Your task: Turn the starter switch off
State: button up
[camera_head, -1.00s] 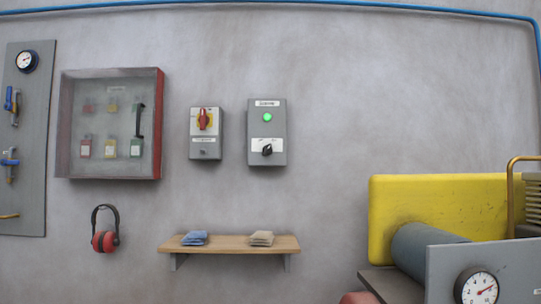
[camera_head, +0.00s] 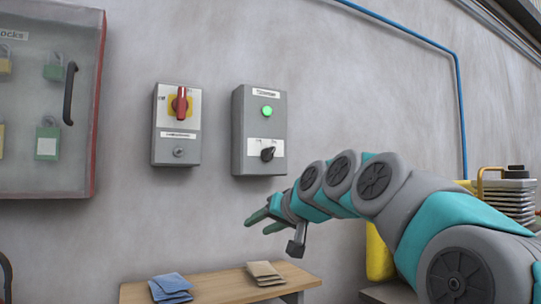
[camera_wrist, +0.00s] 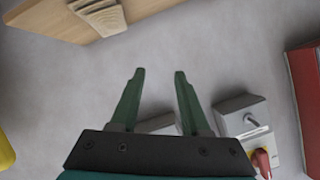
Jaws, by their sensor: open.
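The starter box (camera_head: 260,130) is a grey wall box with a lit green lamp (camera_head: 267,110) and, below it, a black rotary knob (camera_head: 268,154) on a white plate. The knob appears turned at a slant; its exact setting is hard to read. My gripper (camera_head: 258,222) is open and empty, below the box and apart from it, its fingers pointing left. In the wrist view my gripper (camera_wrist: 158,76) shows both fingers spread with bare wall between their tips. A grey box edge (camera_wrist: 158,123) shows between the finger bases; the knob is not visible there.
A grey isolator box (camera_head: 176,150) with a red handle on yellow hangs left of the starter. A red-edged lock cabinet (camera_head: 98,110) is farther left. A wooden shelf (camera_head: 215,288) with blue and tan cloths lies below. The wall above the boxes is clear.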

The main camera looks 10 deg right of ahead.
aim_at(270, 156)
jog(key=w+d+r+m+t, duration=0.1)
jog(key=w+d+r+t, duration=0.2)
jog(key=r, duration=0.5)
jog(key=w+d+r+m+t, duration=0.15)
jog(key=d+r, duration=0.25)
jog(key=r, duration=0.4)
jog(key=shift+n+t, duration=0.25)
jog(key=shift+n, duration=0.2)
jog(key=shift+p+x, duration=0.95)
jog(key=shift+x, duration=2.7)
jog(key=shift+r, duration=0.1)
jog(key=shift+c, duration=0.3)
grip_shut()
